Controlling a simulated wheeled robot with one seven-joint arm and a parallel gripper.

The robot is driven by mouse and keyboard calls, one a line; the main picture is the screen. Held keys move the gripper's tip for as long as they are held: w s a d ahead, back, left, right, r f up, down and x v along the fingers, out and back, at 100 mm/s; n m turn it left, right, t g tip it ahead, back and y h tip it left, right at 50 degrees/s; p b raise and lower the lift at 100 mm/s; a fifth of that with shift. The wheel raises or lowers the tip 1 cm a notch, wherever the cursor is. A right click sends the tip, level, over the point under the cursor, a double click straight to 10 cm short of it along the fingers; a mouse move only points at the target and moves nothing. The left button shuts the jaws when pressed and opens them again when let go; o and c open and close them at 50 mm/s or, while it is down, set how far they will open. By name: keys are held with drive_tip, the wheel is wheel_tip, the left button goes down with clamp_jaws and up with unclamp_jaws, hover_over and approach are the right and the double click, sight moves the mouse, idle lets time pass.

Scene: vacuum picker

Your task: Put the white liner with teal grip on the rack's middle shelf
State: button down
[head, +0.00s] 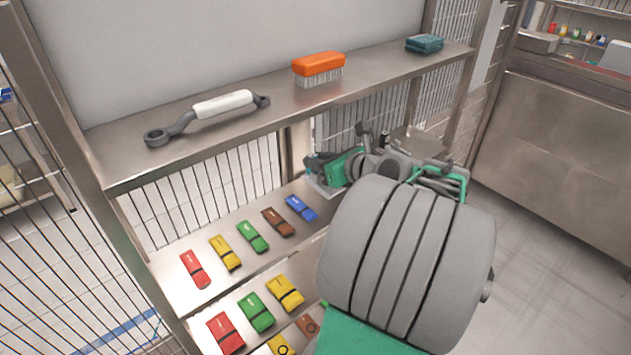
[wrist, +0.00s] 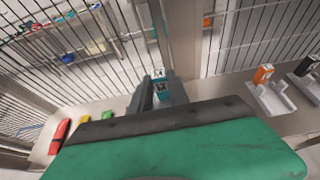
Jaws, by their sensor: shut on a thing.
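My gripper (wrist: 160,92) is shut on the teal grip (wrist: 160,86) of the white liner. The liner's pale body (head: 322,188) shows partly beneath the fingers in the head view, and my wrist and arm hide much of the rest. The rack's middle shelf (head: 225,295) lies below the top shelf and carries a row of coloured pieces. The liner is at this shelf's far right end, right of the blue piece (head: 301,208). I cannot tell whether it touches the shelf.
The top shelf (head: 180,160) holds a white-handled tool (head: 215,106), an orange brush (head: 319,70) and a folded teal cloth (head: 425,44). More coloured pieces lie on a lower level. Liners with orange (wrist: 263,73) and black (wrist: 306,65) grips stand at right in the wrist view.

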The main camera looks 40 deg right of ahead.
drive_tip(key=w+d+f, duration=0.1)
drive_tip(key=w+f, duration=0.1)
drive_tip(key=w+d+f, duration=0.1)
drive_tip(key=w+f, duration=0.1)
drive_tip(key=w+d+f, duration=0.1)
drive_tip(key=w+f, duration=0.1)
drive_tip(key=shift+d+f, duration=0.1)
drive_tip(key=shift+f, duration=0.2)
drive_tip(key=shift+f+b, duration=0.3)
drive_tip(key=shift+f, duration=1.3)
drive_tip(key=shift+f, duration=0.1)
drive_tip(key=c, duration=1.3)
unclamp_jaws()
drive_tip(key=shift+d, duration=0.1)
drive_tip(key=shift+o, duration=0.2)
drive_tip(key=shift+s+r, duration=0.25)
drive_tip(key=v, duration=1.1)
drive_tip(key=shift+s, duration=0.2)
drive_tip(key=shift+r, duration=0.1)
